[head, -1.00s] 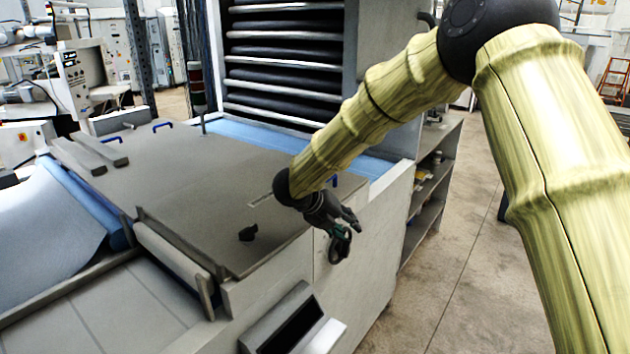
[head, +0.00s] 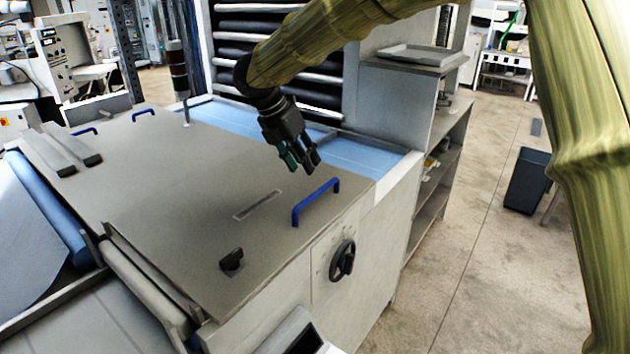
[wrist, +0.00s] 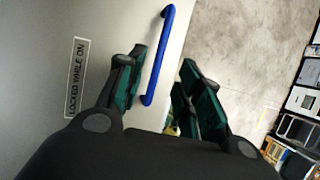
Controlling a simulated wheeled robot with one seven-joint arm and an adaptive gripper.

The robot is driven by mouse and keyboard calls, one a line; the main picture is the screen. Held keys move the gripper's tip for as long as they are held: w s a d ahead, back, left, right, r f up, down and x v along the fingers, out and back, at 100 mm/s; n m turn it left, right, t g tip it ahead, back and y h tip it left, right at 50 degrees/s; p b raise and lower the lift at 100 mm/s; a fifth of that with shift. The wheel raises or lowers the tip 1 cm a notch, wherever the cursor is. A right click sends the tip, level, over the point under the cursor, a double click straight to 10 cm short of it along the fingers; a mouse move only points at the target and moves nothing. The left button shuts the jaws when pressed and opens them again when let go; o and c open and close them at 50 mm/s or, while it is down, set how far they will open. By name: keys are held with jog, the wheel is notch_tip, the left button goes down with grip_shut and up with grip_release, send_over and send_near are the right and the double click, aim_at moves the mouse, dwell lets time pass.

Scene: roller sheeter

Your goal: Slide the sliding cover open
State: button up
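The sliding cover (head: 170,185) is a large flat grey panel on top of the machine. A blue bar handle (head: 316,196) stands at its right edge, and it also shows in the wrist view (wrist: 158,58). My gripper (head: 302,168) hangs above the cover, just behind and above the handle in the head view. In the wrist view my gripper's fingers (wrist: 163,78) are spread apart, with the handle seen between them and beyond them. I see no contact with the handle. A label reading "LOCKED WHILE ON" (wrist: 76,78) lies on the cover.
A black knob (head: 231,260) stands on the cover's front part. A black rotary dial (head: 342,260) sits on the machine's front face. Two more blue handles (head: 143,114) are at the far left. A dark bin (head: 526,180) stands on open floor at right.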

aim_at(317, 192)
jog(key=shift+s+d+f+p, duration=0.25)
jog(key=shift+s+f+p, duration=0.2)
jog(key=shift+f+p, duration=0.05)
jog(key=shift+s+d+f+p, duration=0.2)
jog(key=shift+s+f+p, duration=0.25)
jog(key=shift+f, duration=0.05)
jog(key=w+f, duration=0.1)
jog(key=f, duration=0.1)
jog(key=w+d+f+p, duration=0.1)
jog(key=w+f+p, duration=0.1)
jog(key=f, duration=0.1)
jog(key=shift+w+d+f, duration=0.15)
jog(key=shift+d+f, duration=0.1)
jog(key=shift+f, duration=0.1)
jog(key=shift+d+f, duration=0.15)
jog(key=shift+f, duration=0.05)
jog(key=shift+s+d, duration=0.1)
jog(key=shift+s, duration=0.5)
jog(key=shift+w+f, duration=0.3)
jog(key=shift+w, duration=0.1)
jog(key=c, duration=0.4)
jog(key=shift+s+r, duration=0.1)
jog(key=shift+r, duration=0.05)
grip_shut()
